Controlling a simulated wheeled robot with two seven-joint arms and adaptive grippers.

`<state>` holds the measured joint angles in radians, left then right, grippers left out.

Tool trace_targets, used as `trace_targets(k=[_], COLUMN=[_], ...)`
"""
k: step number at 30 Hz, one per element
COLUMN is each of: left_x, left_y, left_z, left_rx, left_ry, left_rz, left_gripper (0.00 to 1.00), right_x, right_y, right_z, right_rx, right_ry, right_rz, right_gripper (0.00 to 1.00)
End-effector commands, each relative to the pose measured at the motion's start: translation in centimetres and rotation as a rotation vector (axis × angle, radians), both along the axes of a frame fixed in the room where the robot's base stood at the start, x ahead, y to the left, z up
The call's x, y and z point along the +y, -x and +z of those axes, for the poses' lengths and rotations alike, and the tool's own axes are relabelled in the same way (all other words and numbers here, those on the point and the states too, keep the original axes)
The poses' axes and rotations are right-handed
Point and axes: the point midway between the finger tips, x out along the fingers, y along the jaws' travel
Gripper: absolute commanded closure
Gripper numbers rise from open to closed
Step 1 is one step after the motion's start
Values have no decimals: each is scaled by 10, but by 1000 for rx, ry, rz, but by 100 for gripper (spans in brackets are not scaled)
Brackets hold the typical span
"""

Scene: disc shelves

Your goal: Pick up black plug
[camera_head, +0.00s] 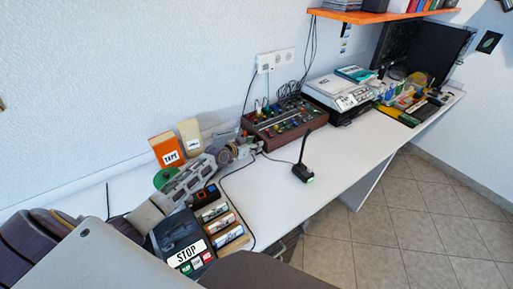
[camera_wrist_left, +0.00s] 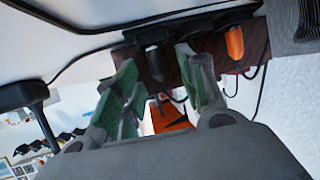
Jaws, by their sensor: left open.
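In the left wrist view a black plug (camera_wrist_left: 155,62) sits in the side of a brown box (camera_wrist_left: 176,68), with an orange plug (camera_wrist_left: 235,45) to its right. My left gripper (camera_wrist_left: 163,82) is open, its green-padded fingers spread to either side of the black plug in the picture. I see no contact, and how far apart they are in depth is unclear. In the head view my left gripper (camera_head: 250,149) is at the near left end of the brown mixer-like box (camera_head: 290,129). The black plug is hard to make out there. My right gripper is not in view.
A black desk microphone (camera_head: 303,172) stands right of the gripper, with a cable along the white table (camera_head: 345,150). A tape deck (camera_head: 183,240) with cassettes lies below my left arm. A wall socket (camera_head: 275,60) and cables are behind the box.

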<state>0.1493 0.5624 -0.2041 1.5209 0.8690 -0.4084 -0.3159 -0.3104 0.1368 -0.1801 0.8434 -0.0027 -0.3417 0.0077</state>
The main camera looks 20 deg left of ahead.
Motion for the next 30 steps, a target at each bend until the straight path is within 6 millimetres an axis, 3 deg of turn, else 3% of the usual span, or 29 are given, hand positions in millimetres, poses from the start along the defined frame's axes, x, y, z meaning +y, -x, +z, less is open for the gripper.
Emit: trace_targets(k=[8, 18, 30], left_x=[0, 0, 0], left_y=[0, 0, 0], left_z=[0, 0, 4], left_rx=[0, 0, -1], left_ry=[0, 0, 0], left_rz=[0, 0, 0], left_gripper=[59, 100, 100], right_x=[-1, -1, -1], right_y=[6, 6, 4], right_z=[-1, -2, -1], right_rx=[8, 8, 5], right_ry=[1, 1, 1], right_rz=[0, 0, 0], right_gripper=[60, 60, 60])
